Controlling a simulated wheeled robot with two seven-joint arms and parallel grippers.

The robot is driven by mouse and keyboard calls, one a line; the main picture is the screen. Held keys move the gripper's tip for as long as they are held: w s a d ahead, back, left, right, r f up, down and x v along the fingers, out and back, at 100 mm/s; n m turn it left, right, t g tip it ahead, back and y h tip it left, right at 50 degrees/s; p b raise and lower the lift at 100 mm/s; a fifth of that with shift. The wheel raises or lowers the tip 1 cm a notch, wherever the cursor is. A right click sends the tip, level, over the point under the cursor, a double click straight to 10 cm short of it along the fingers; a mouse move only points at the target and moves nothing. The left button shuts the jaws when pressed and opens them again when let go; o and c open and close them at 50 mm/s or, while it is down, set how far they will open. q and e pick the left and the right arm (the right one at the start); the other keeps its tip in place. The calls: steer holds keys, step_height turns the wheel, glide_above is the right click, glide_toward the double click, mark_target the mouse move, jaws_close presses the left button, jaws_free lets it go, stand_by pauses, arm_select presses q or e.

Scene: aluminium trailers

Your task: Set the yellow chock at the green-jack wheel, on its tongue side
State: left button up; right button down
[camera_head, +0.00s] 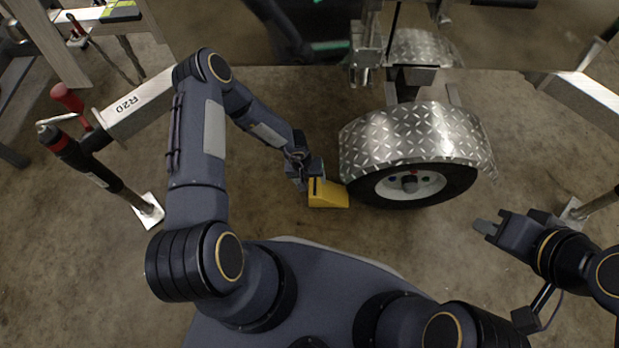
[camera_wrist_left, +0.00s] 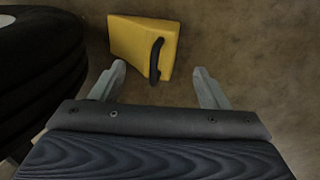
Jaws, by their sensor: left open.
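The yellow chock (camera_head: 328,194) sits on the floor at the left side of the wheel (camera_head: 411,185), under a diamond-plate fender (camera_head: 410,135). In the left wrist view the chock (camera_wrist_left: 140,45) has a black handle, and the black tyre (camera_wrist_left: 38,80) is to its left, with a narrow gap showing. My left gripper (camera_head: 313,184) is at the chock in the head view. In the left wrist view its two fingers (camera_wrist_left: 160,85) are apart with the chock just beyond them. My right gripper (camera_head: 484,227) is right of the wheel, empty; its finger opening is unclear.
A trailer tongue marked R20 (camera_head: 128,106) and a red-handled jack (camera_head: 68,98) stand at the left. A black jack post with a white foot (camera_head: 149,210) stands on the floor. Another frame beam (camera_head: 585,97) is at the right. Floor left of the chock is clear.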

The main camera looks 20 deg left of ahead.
mark_target(330, 195)
arm_select(q)
steer(key=f+b, duration=0.1)
steer(key=f, duration=0.1)
steer(key=d+f+b, duration=0.1)
steer(key=f, duration=0.2)
steer(key=f+b, duration=0.1)
steer(key=f, duration=0.1)
steer(key=shift+w+d+f+b, duration=0.2)
steer(key=shift+f+b, duration=0.1)
steer(key=shift+b, duration=0.1)
steer(key=c, duration=1.4)
steer(key=shift+c, duration=0.3)
